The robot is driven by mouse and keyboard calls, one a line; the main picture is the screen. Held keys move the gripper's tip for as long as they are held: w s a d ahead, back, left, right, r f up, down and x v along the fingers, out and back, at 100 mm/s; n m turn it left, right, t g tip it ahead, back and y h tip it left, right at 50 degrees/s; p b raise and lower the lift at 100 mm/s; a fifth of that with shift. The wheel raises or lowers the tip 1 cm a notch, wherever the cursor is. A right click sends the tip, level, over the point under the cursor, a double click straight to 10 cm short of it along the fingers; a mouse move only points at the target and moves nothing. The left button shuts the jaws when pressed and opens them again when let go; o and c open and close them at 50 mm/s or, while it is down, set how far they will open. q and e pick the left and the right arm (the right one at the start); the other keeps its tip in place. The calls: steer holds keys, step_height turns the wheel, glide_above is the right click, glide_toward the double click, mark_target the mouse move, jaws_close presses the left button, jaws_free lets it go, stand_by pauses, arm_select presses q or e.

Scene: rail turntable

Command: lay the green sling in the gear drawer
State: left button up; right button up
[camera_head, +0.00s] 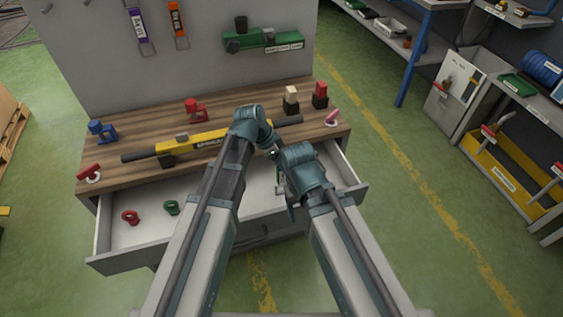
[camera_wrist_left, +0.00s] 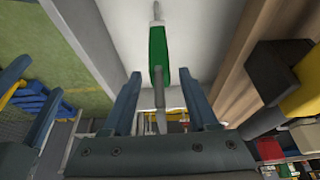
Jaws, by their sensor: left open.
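The green sling (camera_wrist_left: 158,50) shows in the left wrist view as a green strip with metal end fittings, over the pale floor of the gear drawer (camera_wrist_left: 112,15). My left gripper (camera_wrist_left: 160,85) is open, with its fingers apart on either side of the sling's lower end. I cannot tell whether the sling touches the drawer floor. In the head view the gear drawer (camera_head: 145,239) is pulled out under the bench. My arms cover its right part, and I cannot make out the sling there. My right gripper is largely hidden by its own wrist, over the drawer's right part.
A red shackle (camera_head: 130,217) and a green shackle (camera_head: 171,207) lie in the drawer's left part. A yellow and black beam (camera_head: 205,141) lies on the wooden bench top (camera_head: 130,176), among several small fittings. Purple (camera_head: 138,24) and orange (camera_head: 178,22) slings hang on the back panel.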

arm_select(q)
steer(key=p+v, duration=1.1)
steer(key=v, duration=0.1)
steer(key=s+a+f+n+g+y, duration=0.1)
steer(key=s+n+y, duration=0.4)
steer(key=s+n, duration=0.5)
steer(key=s, duration=0.5)
steer(key=shift+a+f+n+g+y, duration=0.2)
steer(key=shift+n+g+y, duration=0.1)
steer(key=shift+g+y, duration=0.1)
steer(key=shift+s, duration=0.15)
